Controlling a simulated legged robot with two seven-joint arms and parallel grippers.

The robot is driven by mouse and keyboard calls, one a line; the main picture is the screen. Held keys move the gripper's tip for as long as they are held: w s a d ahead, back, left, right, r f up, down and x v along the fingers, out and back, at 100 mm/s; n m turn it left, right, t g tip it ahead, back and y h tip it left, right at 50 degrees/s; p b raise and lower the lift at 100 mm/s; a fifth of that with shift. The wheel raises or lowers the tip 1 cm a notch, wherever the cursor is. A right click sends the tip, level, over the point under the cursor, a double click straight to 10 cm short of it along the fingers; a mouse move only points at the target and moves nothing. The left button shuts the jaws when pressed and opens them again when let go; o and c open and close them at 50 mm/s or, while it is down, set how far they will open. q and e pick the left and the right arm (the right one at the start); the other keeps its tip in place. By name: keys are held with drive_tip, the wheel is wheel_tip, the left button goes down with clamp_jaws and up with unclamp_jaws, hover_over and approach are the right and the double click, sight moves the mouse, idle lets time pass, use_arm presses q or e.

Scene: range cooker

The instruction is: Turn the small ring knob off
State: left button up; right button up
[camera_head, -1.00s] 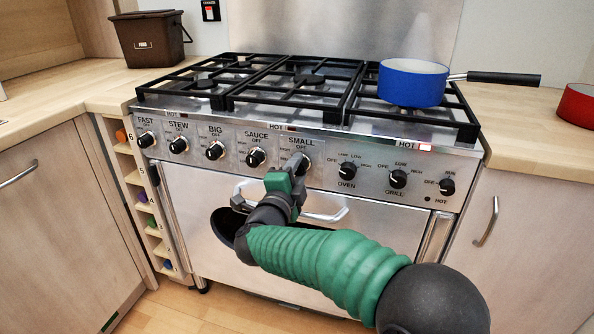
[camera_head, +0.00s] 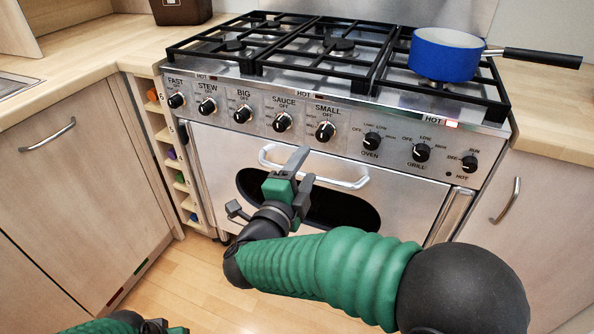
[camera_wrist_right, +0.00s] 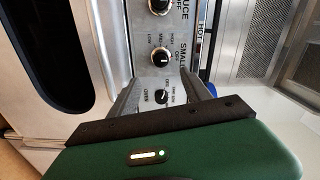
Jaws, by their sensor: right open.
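The SMALL ring knob (camera_head: 325,131) is a round black and silver knob on the cooker's front panel, fifth from the left. My right gripper (camera_head: 298,170) is open and empty, below and left of the knob in the head view, in front of the oven door and apart from the knob. In the right wrist view its two fingers (camera_wrist_right: 162,92) stand apart with the OVEN knob (camera_wrist_right: 161,96) visible between them. My left gripper (camera_head: 160,327) barely shows at the bottom edge.
The oven handle (camera_head: 345,182) sticks out close to my right gripper. The SAUCE knob (camera_head: 282,122) and OVEN knob (camera_head: 371,140) flank the SMALL knob. A blue pan (camera_head: 445,57) stands on the right of the hob, its black handle (camera_head: 542,58) reaching right. The floor left of the cooker is clear.

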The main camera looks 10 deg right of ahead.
drive_tip(key=v, duration=0.4)
drive_tip(key=shift+s+a+p, duration=0.15)
drive_tip(key=shift+s+p, duration=0.1)
drive_tip(key=shift+p, duration=0.1)
drive_tip(key=shift+w+f, duration=0.1)
